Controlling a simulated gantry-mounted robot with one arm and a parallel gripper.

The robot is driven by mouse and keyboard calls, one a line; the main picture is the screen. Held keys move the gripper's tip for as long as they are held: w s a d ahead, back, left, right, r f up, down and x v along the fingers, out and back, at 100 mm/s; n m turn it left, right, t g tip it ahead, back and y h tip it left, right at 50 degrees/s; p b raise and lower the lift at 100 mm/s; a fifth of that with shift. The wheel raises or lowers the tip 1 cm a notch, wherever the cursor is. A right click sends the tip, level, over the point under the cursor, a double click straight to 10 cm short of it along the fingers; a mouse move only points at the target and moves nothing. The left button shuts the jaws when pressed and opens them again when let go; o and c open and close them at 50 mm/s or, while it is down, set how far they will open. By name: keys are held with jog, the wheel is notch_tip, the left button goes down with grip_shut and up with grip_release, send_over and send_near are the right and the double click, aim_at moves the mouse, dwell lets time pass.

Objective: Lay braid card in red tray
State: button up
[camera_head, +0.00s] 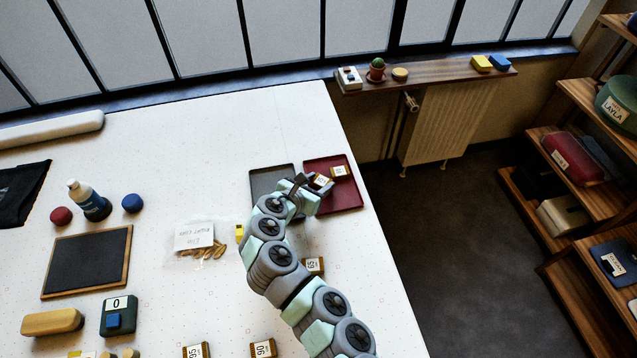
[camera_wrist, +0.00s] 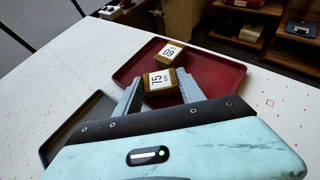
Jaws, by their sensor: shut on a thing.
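My gripper (camera_head: 315,183) is over the left part of the red tray (camera_head: 348,198), shut on a braid card (camera_head: 321,181). In the wrist view this card (camera_wrist: 160,87) is a dark block with yellow patterned edges and a white label that seems to read 15 or 75. It sits between the two grey fingers (camera_wrist: 160,92). I cannot tell whether its underside touches the tray floor. A second braid card (camera_head: 340,171) lies in the red tray near its far side, just beyond the held one; its label looks like 60 in the wrist view (camera_wrist: 169,54).
A grey tray (camera_head: 265,178) adjoins the red tray on the left, partly behind my arm. More labelled cards lie nearer: one beside my arm (camera_head: 314,265), others at the front (camera_head: 263,348) (camera_head: 196,350). A bag of pegs (camera_head: 200,245) lies left. The red tray's right side is bare.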

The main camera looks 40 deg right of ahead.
jog(key=o, duration=1)
jog(key=shift+f, duration=0.1)
jog(key=shift+a+r, duration=0.2)
jog(key=shift+r, duration=0.1)
jog(key=v, duration=1.1)
jog(key=shift+s+a+p, duration=0.15)
jog(key=shift+a+p, duration=0.1)
jog(key=shift+p, duration=0.05)
